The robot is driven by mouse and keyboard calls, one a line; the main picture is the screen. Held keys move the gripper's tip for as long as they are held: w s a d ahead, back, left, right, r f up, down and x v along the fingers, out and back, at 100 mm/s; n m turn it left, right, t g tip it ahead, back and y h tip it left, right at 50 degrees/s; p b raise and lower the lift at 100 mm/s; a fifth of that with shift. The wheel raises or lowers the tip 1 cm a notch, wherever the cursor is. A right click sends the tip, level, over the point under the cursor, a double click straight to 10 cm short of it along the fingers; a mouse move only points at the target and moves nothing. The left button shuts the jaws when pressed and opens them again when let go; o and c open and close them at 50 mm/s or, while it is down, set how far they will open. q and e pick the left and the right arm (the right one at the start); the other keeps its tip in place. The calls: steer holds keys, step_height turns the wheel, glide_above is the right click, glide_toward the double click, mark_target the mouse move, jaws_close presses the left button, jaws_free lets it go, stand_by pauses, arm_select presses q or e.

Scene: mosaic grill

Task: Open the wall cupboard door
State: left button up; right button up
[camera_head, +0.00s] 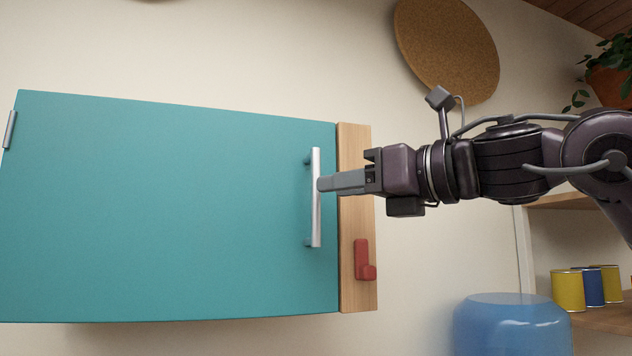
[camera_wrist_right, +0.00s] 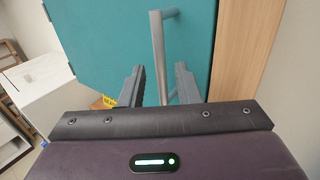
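The teal wall cupboard door (camera_head: 170,205) looks shut, its right edge against a wooden side strip (camera_head: 357,215). A vertical silver bar handle (camera_head: 315,225) is near its right edge. It also shows in the right wrist view (camera_wrist_right: 157,45). My right gripper (camera_head: 322,184) comes in from the right and reaches the handle at its middle. In the right wrist view, its two fingers (camera_wrist_right: 158,78) are open, one on each side of the handle, with gaps visible. My left gripper is out of view.
A red latch-like piece (camera_head: 362,262) is on the wooden strip below my gripper. A blue translucent container (camera_head: 510,325) stands lower right, near shelves with yellow and blue cans (camera_head: 568,290). A round cork board (camera_head: 445,50) hangs above. A hinge (camera_head: 10,130) shows at the door's left edge.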

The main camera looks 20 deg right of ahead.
mark_target(314, 191)
steer(key=p+x, duration=0.1)
steer(key=x, duration=0.4)
steer(key=shift+w+a+f, duration=0.1)
steer(key=shift+w, duration=0.05)
jaws_close()
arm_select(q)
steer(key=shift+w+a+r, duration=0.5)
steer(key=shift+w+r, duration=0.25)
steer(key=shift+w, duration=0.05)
